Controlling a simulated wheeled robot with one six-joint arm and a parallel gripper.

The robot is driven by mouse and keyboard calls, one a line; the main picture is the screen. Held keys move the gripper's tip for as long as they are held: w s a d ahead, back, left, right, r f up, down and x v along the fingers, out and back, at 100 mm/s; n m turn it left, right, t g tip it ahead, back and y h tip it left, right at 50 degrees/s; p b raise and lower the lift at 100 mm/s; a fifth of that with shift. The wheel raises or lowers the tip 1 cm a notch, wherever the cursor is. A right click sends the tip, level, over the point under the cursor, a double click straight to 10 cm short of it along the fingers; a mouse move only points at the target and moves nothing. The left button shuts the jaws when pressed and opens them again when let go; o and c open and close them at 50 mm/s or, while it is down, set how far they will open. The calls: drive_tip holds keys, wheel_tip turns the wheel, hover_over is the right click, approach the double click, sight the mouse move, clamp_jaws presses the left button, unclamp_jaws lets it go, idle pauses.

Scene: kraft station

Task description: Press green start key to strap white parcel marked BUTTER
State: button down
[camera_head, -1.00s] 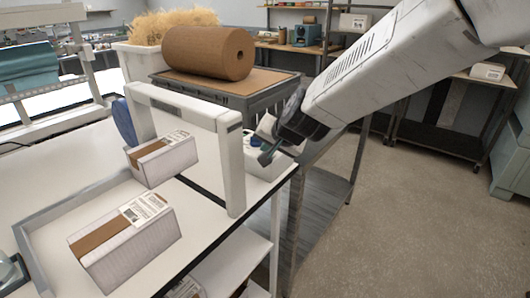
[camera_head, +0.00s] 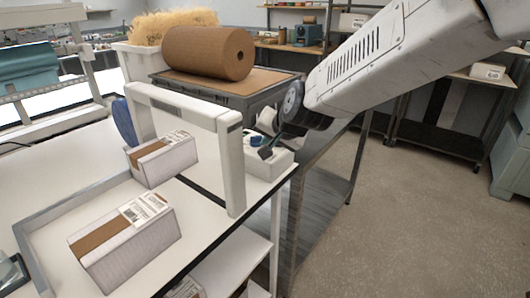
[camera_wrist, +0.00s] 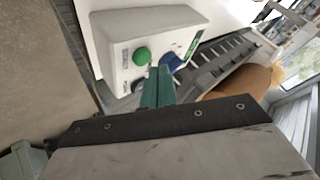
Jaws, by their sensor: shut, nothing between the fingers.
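The control box (camera_head: 270,158) is white and stands at the right end of the strapping table, beside the arch. In the wrist view the green key (camera_wrist: 142,56) and a blue knob (camera_wrist: 171,61) show on its face. My gripper (camera_wrist: 160,72) is shut and empty, its fingertips in front of the box, between key and knob in the picture; I cannot tell if they touch. In the head view my gripper (camera_head: 266,152) covers the key. A white parcel (camera_head: 162,158) with brown tape and a label is under the arch (camera_head: 232,165). Its print is too small to read.
A second white parcel (camera_head: 125,238) with brown tape lies nearer, inside a grey guide rail (camera_head: 40,262). A brown paper roll (camera_head: 208,52) rests on a cart behind the arch. Open floor (camera_head: 420,230) lies to the right.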

drive_tip(key=shift+r, duration=2.5)
drive_tip(key=s+d+n+g+h, duration=0.1)
drive_tip(key=s+d+g, duration=0.1)
drive_tip(key=s+d, duration=0.6)
drive_tip(key=s+d+f+n+g+h, duration=0.1)
drive_tip(key=s+d+g+h, duration=0.1)
drive_tip(key=s+d, duration=0.6)
drive_tip(key=s+d+f+n+g+h, duration=0.1)
drive_tip(key=s+d+g, duration=0.2)
drive_tip(key=s+d, duration=0.5)
drive_tip(key=shift+s+d, duration=0.25)
drive_tip(key=shift+s, duration=4.7)
